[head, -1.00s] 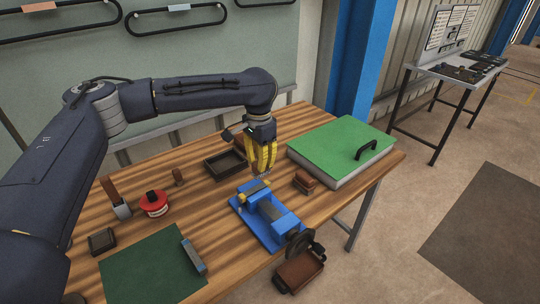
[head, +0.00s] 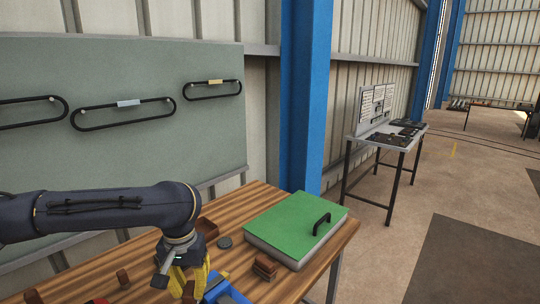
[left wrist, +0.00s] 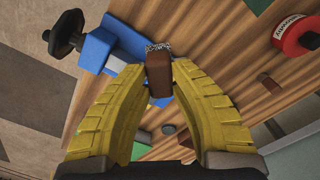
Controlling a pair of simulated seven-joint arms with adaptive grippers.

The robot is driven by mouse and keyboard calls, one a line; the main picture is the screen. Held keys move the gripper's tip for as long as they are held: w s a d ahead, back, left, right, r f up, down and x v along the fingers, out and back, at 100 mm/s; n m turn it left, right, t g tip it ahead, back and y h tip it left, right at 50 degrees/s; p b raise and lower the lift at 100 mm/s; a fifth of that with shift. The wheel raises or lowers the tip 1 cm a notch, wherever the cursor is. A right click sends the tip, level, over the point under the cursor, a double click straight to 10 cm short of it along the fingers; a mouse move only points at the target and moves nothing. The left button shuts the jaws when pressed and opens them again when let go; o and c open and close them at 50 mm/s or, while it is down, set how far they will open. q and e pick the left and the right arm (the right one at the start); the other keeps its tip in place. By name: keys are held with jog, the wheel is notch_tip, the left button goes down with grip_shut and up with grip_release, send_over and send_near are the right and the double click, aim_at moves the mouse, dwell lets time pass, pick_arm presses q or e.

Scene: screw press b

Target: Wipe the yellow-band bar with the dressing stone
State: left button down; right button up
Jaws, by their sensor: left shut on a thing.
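The yellow-band bar (head: 216,81) is a black rounded loop on the grey-green wall panel, with a pale yellow band on its top run. My left gripper (head: 188,286) is over the table beside the blue press, well below and apart from that bar. In the left wrist view its yellow fingers (left wrist: 160,75) are shut on a brown block (left wrist: 158,78) with a rough grey end pointing away from me. I cannot tell for sure whether this block is the dressing stone. My right gripper is not in view.
The blue press (head: 225,292) stands close to my left gripper. A green-topped case (head: 295,225) with a black handle is to its right. Brown blocks (head: 264,267) and a dark disc (head: 224,242) lie nearby. A blue-band bar (head: 128,103) hangs left of the yellow-band one.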

pick_arm(q)
jog(key=shift+s+a+r, duration=0.15)
jog(key=shift+s+a, duration=0.2)
jog(key=shift+a, duration=0.3)
jog(key=shift+w+d, duration=0.1)
jog(key=shift+d, duration=0.15)
jog(key=w+d+r+m, duration=0.2)
jog(key=w+d+m, duration=0.2)
jog(key=w+m, duration=0.4)
jog(key=shift+w, duration=0.85)
